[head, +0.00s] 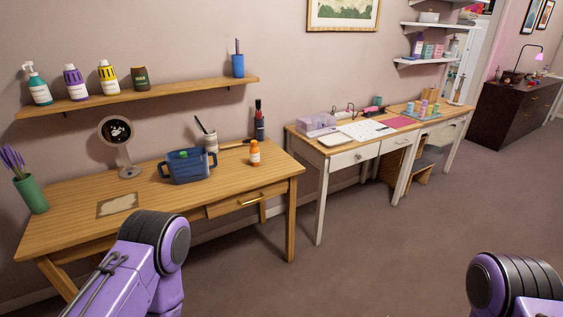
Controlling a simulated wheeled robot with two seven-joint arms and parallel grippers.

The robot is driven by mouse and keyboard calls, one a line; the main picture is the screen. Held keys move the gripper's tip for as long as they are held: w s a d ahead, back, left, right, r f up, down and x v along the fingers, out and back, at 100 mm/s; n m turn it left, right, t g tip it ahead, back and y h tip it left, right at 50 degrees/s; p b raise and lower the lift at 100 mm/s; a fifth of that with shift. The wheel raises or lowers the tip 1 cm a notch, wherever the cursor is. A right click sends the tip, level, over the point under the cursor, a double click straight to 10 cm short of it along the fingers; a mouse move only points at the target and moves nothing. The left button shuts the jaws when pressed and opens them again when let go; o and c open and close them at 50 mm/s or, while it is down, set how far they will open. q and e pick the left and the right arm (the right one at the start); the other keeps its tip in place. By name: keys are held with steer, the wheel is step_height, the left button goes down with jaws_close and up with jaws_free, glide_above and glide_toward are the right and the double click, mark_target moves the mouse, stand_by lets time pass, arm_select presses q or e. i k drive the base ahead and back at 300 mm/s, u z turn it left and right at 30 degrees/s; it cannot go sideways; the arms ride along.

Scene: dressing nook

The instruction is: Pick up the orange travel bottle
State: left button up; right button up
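The orange travel bottle (255,154) stands upright on the wooden dressing table (68,200), near its right end. It is small, with an orange cap and a pale label. It stands to the right of a blue basket (188,168), with a gap between them. Parts of my two purple arms show at the bottom of the head view, one left of centre and one at the right corner. Neither gripper is in view. Nothing hides the bottle.
A round mirror (117,145), a cup with brushes (209,140) and a dark bottle (259,124) stand behind on the table. A green vase (31,194) stands at its left end. A shelf (140,97) with bottles hangs above. Open floor (400,250) lies right of the table.

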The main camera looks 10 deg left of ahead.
mark_target(255, 152)
steer(key=z, duration=0.55)
steer(key=i, duration=1.55)
steer(key=u, duration=0.5)
